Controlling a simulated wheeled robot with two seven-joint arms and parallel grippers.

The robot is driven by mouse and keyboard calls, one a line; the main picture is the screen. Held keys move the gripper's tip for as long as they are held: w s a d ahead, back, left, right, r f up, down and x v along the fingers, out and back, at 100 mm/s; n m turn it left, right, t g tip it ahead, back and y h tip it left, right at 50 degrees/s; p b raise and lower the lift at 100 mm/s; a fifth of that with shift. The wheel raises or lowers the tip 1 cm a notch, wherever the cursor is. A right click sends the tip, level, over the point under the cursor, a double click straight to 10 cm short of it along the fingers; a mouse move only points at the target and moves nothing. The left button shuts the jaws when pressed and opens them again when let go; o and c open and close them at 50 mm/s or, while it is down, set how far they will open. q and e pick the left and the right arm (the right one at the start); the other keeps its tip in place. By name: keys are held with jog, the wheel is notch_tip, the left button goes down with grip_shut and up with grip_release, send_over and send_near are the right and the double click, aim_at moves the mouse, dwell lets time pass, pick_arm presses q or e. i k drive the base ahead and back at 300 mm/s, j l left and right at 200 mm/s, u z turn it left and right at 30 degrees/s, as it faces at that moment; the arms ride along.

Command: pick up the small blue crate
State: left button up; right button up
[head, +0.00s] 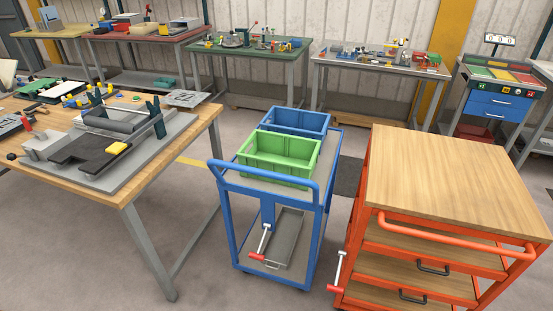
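The small blue crate (300,121) stands on the top shelf of a blue cart (307,224), toward its far end. A green crate (279,155) of similar shape stands in front of it and hides much of its near side. The part of the blue crate's inside that shows looks empty; its floor is largely hidden. Neither of my grippers is in view, and nothing is seen touching the crate.
A wooden-topped orange drawer cabinet (450,170) stands close to the cart's right. A workbench (170,165) with a bending device (110,150) stands to the left. More benches line the back wall. Some floor (210,255) is free left of the cart.

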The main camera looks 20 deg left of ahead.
aim_at(313, 126)
jog(key=i+z, duration=0.45)
jog(key=i, duration=0.6)
